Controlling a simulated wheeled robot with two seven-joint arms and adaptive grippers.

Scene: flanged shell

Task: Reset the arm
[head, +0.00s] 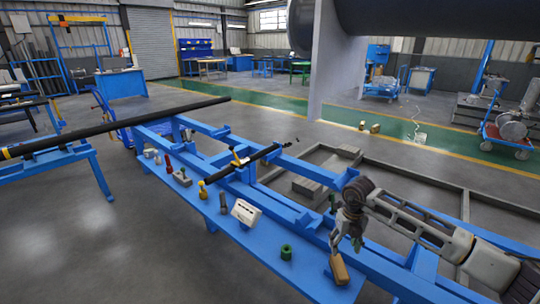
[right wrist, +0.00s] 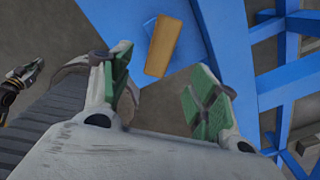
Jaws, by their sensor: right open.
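My right arm (head: 425,222) comes in from the right in the head view. My right gripper (head: 346,243) points down over the near right end of the blue bench. In the right wrist view its two green-padded fingers (right wrist: 163,85) are spread with nothing between them. A tan block (head: 339,270) is just below the gripper in the head view. In the right wrist view the block (right wrist: 164,46) shows beyond the fingertips, against a blue surface. Whether a finger touches it cannot be told. My left gripper cannot be made out.
The blue bench shelf (head: 222,222) carries a white box (head: 246,212), a green ring (head: 286,252) and several small items. A black bar tool (head: 240,165) lies across the bench frame. A long black pipe (head: 130,122) lies behind left. Open floor is at the front left.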

